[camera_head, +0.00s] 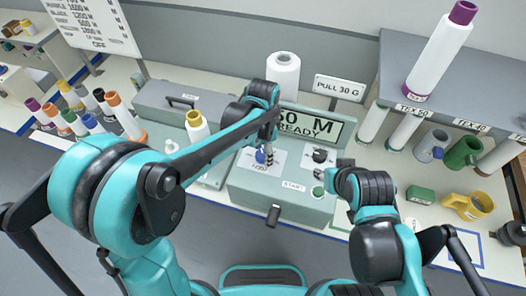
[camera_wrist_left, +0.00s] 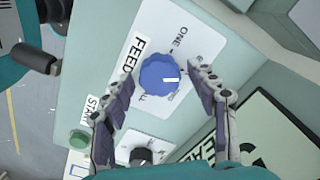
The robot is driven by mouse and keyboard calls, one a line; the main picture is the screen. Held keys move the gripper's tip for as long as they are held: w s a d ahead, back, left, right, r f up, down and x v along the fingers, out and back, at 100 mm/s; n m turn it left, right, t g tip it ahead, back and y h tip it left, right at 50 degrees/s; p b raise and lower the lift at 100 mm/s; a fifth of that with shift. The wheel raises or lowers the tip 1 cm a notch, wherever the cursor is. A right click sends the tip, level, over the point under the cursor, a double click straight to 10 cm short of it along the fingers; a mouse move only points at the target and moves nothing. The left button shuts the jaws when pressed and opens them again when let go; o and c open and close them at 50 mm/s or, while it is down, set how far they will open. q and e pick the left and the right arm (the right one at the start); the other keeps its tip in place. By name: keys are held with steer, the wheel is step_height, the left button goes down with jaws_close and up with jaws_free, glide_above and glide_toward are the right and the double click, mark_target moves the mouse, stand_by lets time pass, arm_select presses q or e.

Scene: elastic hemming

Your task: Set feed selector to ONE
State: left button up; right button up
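The feed selector is a blue round knob (camera_wrist_left: 153,68) on a white plate marked FEED, on the pale green machine panel. Its white pointer mark points right in the left wrist view, away from the word ONE (camera_wrist_left: 180,37), which is up and to the right of the knob. Another label at the right is partly hidden by a finger. The knob also shows in the head view (camera_head: 260,157). My left gripper (camera_wrist_left: 160,82) is open, its fingers on either side of the knob; contact cannot be told. My right gripper (camera_head: 324,172) is near the panel's right side; its fingers are unclear.
A green START button (camera_wrist_left: 79,138) and a black knob (camera_wrist_left: 141,155) share the panel. A display (camera_head: 310,124) reading READY stands behind, with a PULL 30 G sign (camera_head: 339,88).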

arm_select(q)
steer(key=c, duration=0.9)
steer(key=shift+o, duration=0.2)
steer(key=shift+n, duration=0.4)
steer(key=n, duration=0.5)
steer(key=shift+n, duration=0.3)
arm_select(e)
steer(key=shift+f, duration=0.2)
arm_select(q)
steer(key=n, duration=0.5)
arm_select(e)
steer(key=shift+f, duration=0.1)
arm_select(q)
steer(key=shift+n, duration=0.4)
steer(key=o, duration=1.2)
steer(key=shift+c, duration=0.2)
